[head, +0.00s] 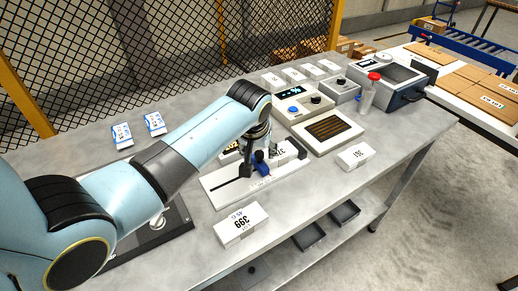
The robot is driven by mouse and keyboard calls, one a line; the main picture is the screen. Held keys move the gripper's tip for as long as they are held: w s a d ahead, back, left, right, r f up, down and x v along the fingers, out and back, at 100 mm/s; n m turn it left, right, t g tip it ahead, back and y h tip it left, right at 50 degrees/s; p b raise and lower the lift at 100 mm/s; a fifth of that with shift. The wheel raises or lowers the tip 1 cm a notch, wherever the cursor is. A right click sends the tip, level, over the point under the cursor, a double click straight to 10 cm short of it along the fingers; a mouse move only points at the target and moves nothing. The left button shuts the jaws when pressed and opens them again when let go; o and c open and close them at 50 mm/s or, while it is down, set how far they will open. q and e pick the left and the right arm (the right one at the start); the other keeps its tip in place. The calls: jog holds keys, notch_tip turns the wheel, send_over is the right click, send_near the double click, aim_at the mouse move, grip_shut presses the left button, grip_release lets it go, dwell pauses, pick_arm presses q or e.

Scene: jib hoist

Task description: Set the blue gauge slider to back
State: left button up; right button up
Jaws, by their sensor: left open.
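The blue gauge slider (261,165) sits on a white gauge board (222,181) with a dark slot, in the middle of the table. My left gripper (256,155) points down over the board, right at the slider. Its dark fingers are open, with one finger just left of the blue slider. I cannot tell whether they touch it. The gripper and a white box behind it hide part of the slot and the board's far end. My right gripper is not in view.
White boxes (240,225) and (354,156) stand in front and to the right. A device with a dark grille (327,131) and a scale-like unit (294,103) stand behind right. A mesh fence (130,60) runs behind the table.

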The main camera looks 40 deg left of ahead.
pick_arm(q)
jog(key=shift+f, duration=0.3)
grip_shut()
dwell(0.3)
